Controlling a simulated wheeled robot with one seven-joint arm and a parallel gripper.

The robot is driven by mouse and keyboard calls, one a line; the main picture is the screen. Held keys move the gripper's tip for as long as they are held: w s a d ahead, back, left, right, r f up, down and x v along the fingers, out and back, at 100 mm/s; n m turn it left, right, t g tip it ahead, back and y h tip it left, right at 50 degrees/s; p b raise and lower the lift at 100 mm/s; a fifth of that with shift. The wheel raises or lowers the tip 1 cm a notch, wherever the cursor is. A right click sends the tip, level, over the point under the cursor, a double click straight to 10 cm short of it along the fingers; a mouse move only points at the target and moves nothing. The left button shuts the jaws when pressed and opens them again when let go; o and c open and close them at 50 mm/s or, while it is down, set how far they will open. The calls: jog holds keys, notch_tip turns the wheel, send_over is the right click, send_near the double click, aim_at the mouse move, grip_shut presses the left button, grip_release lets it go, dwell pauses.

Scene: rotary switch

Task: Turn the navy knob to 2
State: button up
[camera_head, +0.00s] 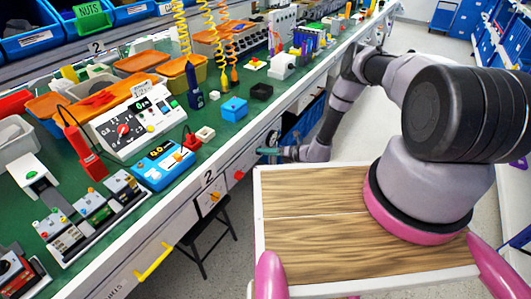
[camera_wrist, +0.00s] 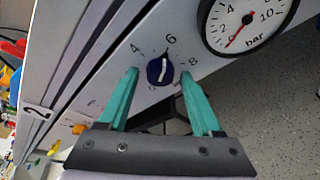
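The navy knob (camera_wrist: 160,70) sits on a pale panel in the wrist view, with the figures 4, 6 and 8 printed round its upper side. Its white mark runs up and slightly right, roughly in line with the 6. Lower figures are partly hidden or too blurred to read; I cannot make out a 2. My gripper (camera_wrist: 159,71) is open, with one teal finger on each side of the knob and a visible gap on both sides. In the head view my gripper (camera_head: 268,151) is at the bench's front edge; the knob is not discernible there.
A round bar gauge (camera_wrist: 250,22) with a red needle is close to the right of the knob. A red knob (camera_head: 239,175) is further along the bench front. The green bench top (camera_head: 215,150) is crowded with devices and bins. A dark stool (camera_head: 207,228) stands below.

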grip_shut()
jog(key=n+t+h, duration=0.1)
jog(key=n+t, duration=0.1)
jog(key=n, duration=0.4)
jog(key=n+t+h, duration=0.1)
jog(key=n+t, duration=0.2)
jog(key=n, duration=0.3)
jog(key=s+n+t+h, duration=0.1)
jog(key=n+t+h, duration=0.1)
jog(key=n, duration=0.3)
jog(key=shift+a+f+n+t, duration=0.25)
jog(key=shift+a+n+t, duration=0.15)
jog(key=shift+t, duration=0.2)
dwell(0.7)
